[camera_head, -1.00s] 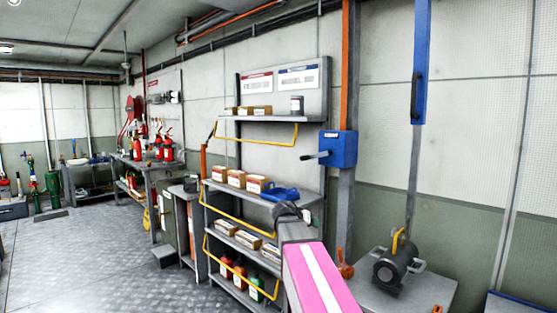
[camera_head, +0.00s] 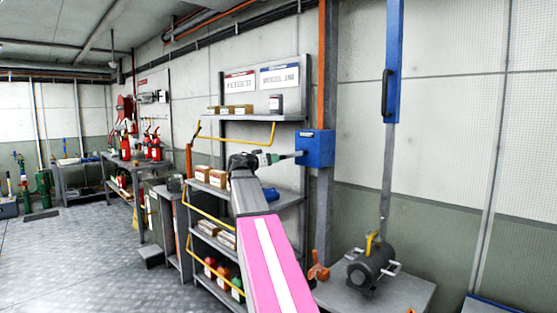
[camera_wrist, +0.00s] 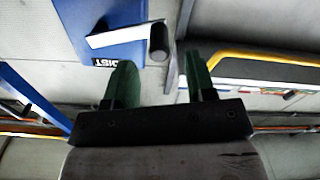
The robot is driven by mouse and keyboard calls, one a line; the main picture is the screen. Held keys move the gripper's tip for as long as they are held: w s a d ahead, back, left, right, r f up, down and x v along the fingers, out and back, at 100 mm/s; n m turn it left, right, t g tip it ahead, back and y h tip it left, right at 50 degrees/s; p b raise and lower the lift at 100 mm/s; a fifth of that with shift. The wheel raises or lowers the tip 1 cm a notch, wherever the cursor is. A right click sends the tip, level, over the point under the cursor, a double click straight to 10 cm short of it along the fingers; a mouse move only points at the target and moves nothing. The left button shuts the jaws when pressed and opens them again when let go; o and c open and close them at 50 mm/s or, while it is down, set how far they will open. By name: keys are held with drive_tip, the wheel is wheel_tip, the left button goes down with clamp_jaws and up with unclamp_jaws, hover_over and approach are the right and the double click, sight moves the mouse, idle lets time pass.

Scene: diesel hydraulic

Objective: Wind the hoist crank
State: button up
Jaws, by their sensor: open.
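The hoist box (camera_head: 316,149) is a blue box on a grey post. Its crank (camera_head: 291,155) sticks out to the left, towards my gripper (camera_head: 268,159). In the wrist view the blue box (camera_wrist: 108,22) bears partly hidden lettering ending in "OIST". The pale crank arm (camera_wrist: 122,36) ends in a dark round grip (camera_wrist: 158,42). My gripper (camera_wrist: 160,65) is open, with its green fingers on either side of the line to the grip. The grip is just ahead of the fingertips, between them in the picture; I cannot tell whether it touches either finger.
A shelf rack (camera_head: 282,118) with a yellow rail (camera_head: 262,144), boxes and bottles stands left of the post, close to my arm. A dark motor (camera_head: 371,268) with a yellow hook sits on a grey bench (camera_head: 405,292) below right.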

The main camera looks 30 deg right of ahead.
sight(291, 156)
drive_tip(key=x, duration=0.6)
clamp_jaws()
